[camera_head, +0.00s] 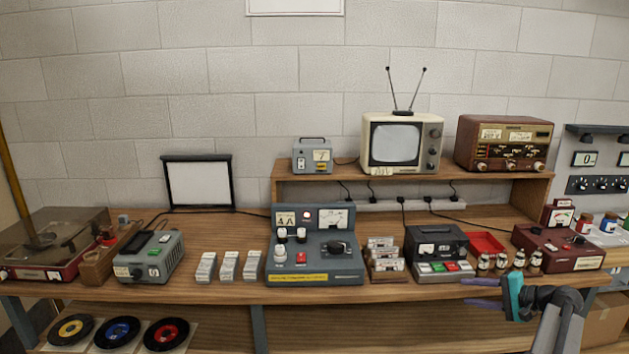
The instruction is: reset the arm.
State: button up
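My gripper (484,293) is in the head view at the lower right, in front of the bench's front edge. Its two purple fingers point left and are spread apart, with nothing between them. A teal part (514,297) joins them to my grey arm (560,310), which comes up from the bottom right corner. The gripper is just below the several small jars (500,262) on the bench in the picture. I cannot tell how far it is from the bench edge.
The wooden bench (215,290) is crowded: turntable (50,245), grey device (150,257), blue-grey meter unit (313,250), cassettes (386,258), black-topped recorder (436,255), red tray (484,243) and maroon instrument (557,248). A television (400,142) and radio (503,143) stand on the raised shelf. Records (116,333) lie below.

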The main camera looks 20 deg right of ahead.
jog(key=w+a+f+n+g+y, duration=0.1)
jog(key=w+a+f+g, duration=0.2)
jog(key=a+f, duration=0.6)
jog(key=w+a+f+n+g+y, duration=0.1)
jog(key=w+a+f+g, duration=0.1)
jog(key=a+f, duration=0.7)
jog(key=s+a+f+n+g, duration=0.2)
jog(key=a+f, duration=0.4)
jog(key=a, duration=0.3)
jog(key=s+a+f+n+g, duration=0.25)
jog(key=a+f, duration=0.35)
jog(key=a, duration=0.3)
jog(key=s+a+f+n+g+h, duration=0.25)
jog(key=s+a+f+g, duration=0.25)
jog(key=s+a+f, duration=0.6)
jog(key=s+a+f+n+g+h, duration=0.1)
jog(key=s+a+f+n+h, duration=0.1)
jog(key=s, duration=0.5)
jog(key=s+a+f+n+g+h, duration=0.2)
jog(key=s+a+n, duration=0.2)
jog(key=s+a, duration=0.2)
jog(key=shift+s+a+f, duration=0.2)
jog(key=shift+s+f, duration=0.2)
jog(key=shift+s, duration=0.4)
jog(key=shift+s, duration=0.15)
